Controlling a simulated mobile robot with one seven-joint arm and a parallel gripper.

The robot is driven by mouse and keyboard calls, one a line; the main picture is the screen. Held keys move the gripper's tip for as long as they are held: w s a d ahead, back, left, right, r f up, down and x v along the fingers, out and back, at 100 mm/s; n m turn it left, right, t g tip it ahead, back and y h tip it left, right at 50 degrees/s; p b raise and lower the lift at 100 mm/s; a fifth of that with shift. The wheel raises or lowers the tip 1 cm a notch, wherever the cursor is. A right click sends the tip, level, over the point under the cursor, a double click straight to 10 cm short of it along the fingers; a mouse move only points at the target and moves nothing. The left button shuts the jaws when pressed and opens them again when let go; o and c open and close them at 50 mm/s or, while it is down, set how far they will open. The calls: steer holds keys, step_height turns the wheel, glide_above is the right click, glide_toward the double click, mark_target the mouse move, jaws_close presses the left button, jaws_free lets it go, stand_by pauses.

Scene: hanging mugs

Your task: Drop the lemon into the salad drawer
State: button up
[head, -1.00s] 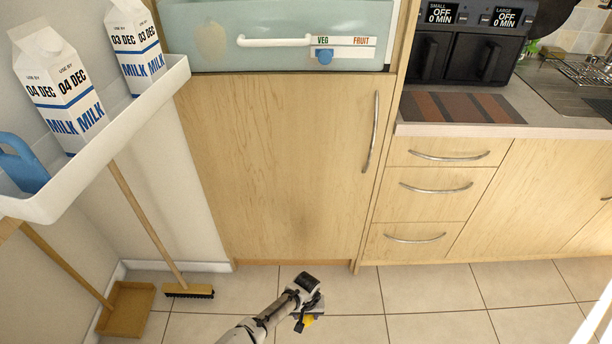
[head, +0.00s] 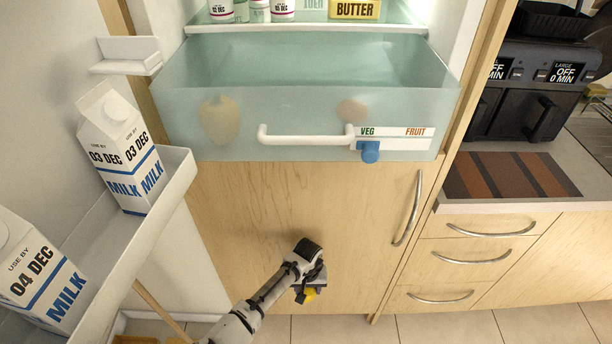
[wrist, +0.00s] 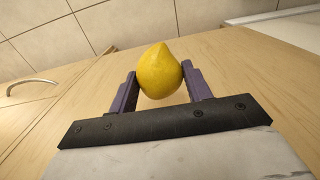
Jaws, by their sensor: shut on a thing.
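The yellow lemon (wrist: 160,72) sits between the two fingers of my gripper (wrist: 158,82) in the wrist view, and the fingers are shut on it. In the head view my gripper (head: 311,287) is low in front of the wooden cabinet door, with a bit of the lemon (head: 309,293) showing below it. The salad drawer (head: 240,130) is a translucent pale green bin above and beyond my gripper. It is pulled out, with its top open. Its front has a white handle and a VEG/FRUIT label with a blue slider under VEG. Two blurred shapes show through its front.
A fridge shelf with butter (head: 354,9) and small pots is above the drawer. The open fridge door's rack (head: 165,215) with milk cartons (head: 121,150) is at left. A counter (head: 600,165) with a black appliance (head: 530,85) is at right.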

steer(key=r, duration=0.2)
steer(key=r+p, duration=0.1)
steer(key=r, duration=0.2)
steer(key=w+r, duration=0.1)
steer(key=r, duration=0.2)
steer(key=shift+a+r+p, duration=0.15)
steer(key=shift+a+p, duration=0.15)
steer(key=shift+p, duration=0.05)
